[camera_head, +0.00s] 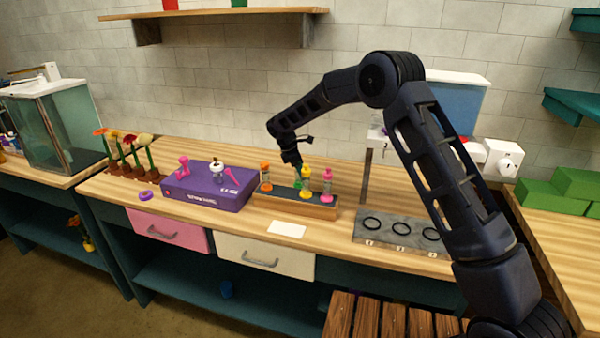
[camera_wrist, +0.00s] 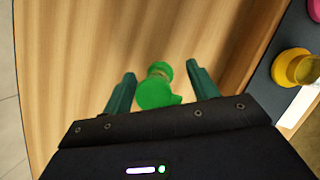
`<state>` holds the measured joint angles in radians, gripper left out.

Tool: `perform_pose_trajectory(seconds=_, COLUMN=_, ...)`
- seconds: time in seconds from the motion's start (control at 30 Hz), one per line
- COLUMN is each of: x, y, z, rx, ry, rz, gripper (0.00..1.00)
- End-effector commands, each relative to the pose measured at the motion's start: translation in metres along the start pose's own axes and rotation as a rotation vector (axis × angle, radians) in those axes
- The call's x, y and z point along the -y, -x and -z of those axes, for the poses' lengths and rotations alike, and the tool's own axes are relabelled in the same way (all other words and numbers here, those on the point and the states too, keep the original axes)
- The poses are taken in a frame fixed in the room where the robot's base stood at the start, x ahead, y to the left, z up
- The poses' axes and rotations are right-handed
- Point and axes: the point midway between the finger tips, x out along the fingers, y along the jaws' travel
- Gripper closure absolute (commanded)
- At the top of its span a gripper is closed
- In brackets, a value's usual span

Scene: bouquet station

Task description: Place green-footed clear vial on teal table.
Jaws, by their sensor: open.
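The green-footed clear vial shows in the wrist view (camera_wrist: 157,92) as green end pieces with a short see-through part between them. It lies between the two fingertips of my gripper (camera_wrist: 161,82), which is open with a gap on each side. The wrist view shows bare wood around the vial and the rack off to the right. No teal tabletop is clear; the benches have teal bodies (camera_head: 110,240) under wooden tops.
The rack (camera_head: 285,202) holds orange (camera_head: 265,178), yellow (camera_head: 307,182) and pink (camera_head: 327,186) vials close by. A purple box (camera_head: 205,190) stands left. A grey plate with rings (camera_head: 385,232) lies right. Teal shelves (camera_head: 575,107) hang at the far right.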

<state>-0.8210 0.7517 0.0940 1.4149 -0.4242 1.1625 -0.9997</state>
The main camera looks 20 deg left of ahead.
Motion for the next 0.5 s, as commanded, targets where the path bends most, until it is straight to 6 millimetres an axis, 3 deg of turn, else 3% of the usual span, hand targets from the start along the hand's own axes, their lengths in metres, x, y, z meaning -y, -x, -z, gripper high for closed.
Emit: perform_pose_trajectory(seconds=0.5, x=0.000, y=0.090, z=0.000, rx=-0.001, ry=0.000, rz=-0.003, gripper=0.41)
